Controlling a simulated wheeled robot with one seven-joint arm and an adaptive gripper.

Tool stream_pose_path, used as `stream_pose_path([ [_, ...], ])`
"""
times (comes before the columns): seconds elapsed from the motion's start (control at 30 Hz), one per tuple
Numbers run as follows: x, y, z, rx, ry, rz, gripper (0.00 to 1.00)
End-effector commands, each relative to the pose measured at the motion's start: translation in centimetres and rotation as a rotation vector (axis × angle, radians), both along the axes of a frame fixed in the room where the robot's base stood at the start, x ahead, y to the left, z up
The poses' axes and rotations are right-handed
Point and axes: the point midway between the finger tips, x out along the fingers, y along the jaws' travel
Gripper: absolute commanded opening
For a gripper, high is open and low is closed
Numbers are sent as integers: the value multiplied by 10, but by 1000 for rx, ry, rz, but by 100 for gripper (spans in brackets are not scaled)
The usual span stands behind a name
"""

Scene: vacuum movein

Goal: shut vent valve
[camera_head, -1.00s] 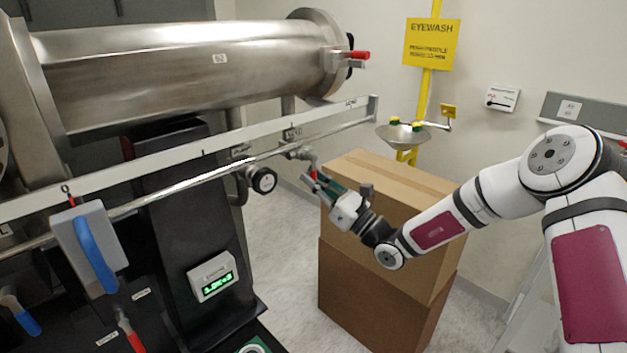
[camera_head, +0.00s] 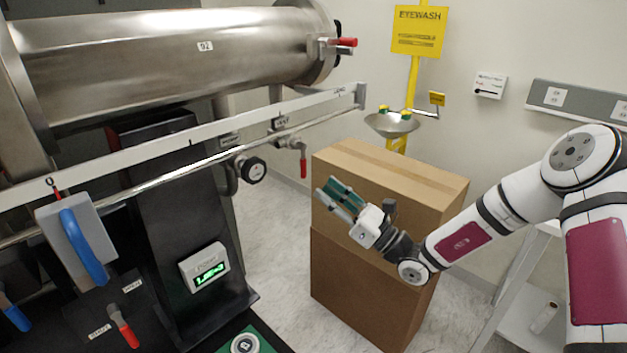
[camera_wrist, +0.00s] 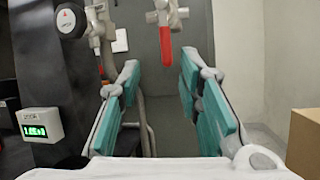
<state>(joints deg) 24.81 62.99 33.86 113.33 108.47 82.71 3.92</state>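The vent valve (camera_head: 294,140) sits on the thin pipe below the steel chamber, beside a small label that appears to read VENT. Its red lever (camera_head: 303,168) hangs straight down. The lever also shows hanging down in the wrist view (camera_wrist: 165,47), at the top, ahead of and between the finger lines. My gripper (camera_head: 326,191) is open and empty, with green pads. It is apart from the lever, to its lower right in the head view. In the wrist view both fingers (camera_wrist: 160,82) are spread wide with nothing between them.
Stacked cardboard boxes (camera_head: 385,185) stand just behind my gripper. A long white rail (camera_head: 190,142) runs above the pipe. An eyewash bowl (camera_head: 392,124) stands behind.

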Motion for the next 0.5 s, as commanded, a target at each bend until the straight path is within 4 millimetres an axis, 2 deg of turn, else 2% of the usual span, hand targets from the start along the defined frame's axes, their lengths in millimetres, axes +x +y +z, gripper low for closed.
stream_pose_path([
  [0.2,-12,-20,-10,-1,0,0,32],
  [0.5,-14,-24,-12,0,0,1,32],
])
